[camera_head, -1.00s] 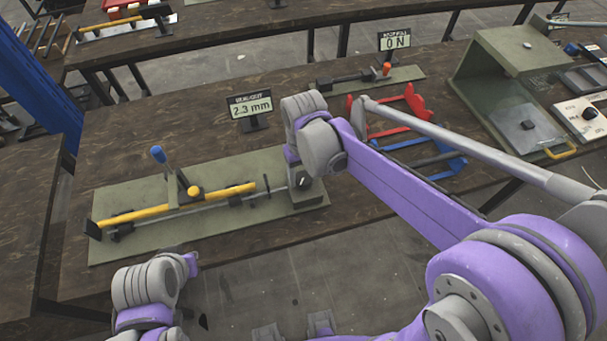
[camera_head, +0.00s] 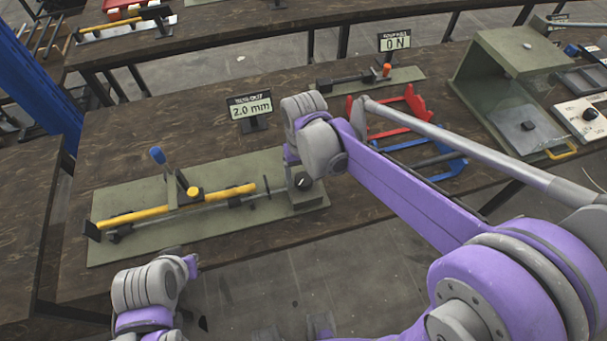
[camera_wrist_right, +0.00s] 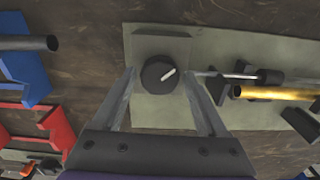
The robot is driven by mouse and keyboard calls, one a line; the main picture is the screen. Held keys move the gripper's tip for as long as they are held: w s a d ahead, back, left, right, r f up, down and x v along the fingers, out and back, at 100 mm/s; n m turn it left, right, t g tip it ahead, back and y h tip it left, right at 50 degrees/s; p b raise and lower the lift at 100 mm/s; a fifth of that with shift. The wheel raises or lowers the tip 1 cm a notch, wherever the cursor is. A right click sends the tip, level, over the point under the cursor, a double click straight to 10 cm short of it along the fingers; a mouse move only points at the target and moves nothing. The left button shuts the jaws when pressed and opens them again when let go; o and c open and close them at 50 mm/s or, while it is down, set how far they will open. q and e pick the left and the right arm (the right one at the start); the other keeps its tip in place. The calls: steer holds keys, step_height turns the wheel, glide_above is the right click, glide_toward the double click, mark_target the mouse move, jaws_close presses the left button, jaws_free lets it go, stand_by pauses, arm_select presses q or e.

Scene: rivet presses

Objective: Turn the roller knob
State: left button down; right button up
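The roller knob (camera_head: 302,181) is a round black dial with a white pointer line, on a grey block at the right end of a green base plate (camera_head: 215,225). In the right wrist view the knob (camera_wrist_right: 158,76) sits between the fingertips of my right gripper (camera_wrist_right: 160,73). The fingers are spread, with a small gap on each side of the knob. In the head view my right wrist hangs just above the block, and its fingers are hard to make out. A display (camera_head: 250,108) behind reads 2.0 mm. My left arm shows at lower left, its fingers out of sight.
Red (camera_head: 415,104) and blue (camera_head: 455,165) frames lie to the right, beneath my right arm.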

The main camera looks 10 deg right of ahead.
mark_target(304, 179)
steer(key=shift+o, duration=0.7)
step_height(304, 179, up, 11)
steer(key=shift+p, duration=0.4)
steer(key=shift+f, duration=0.15)
steer(key=s+d+f+t, duration=0.2)
steer(key=s+d+f, duration=0.1)
steer(key=s+f, duration=0.2)
steer(key=s+d+f+t, duration=0.3)
steer(key=s+f, duration=0.2)
steer(key=s, duration=0.4)
steer(key=shift+d+t, duration=0.3)
steer(key=shift+d, duration=0.05)
stand_by(4.5)
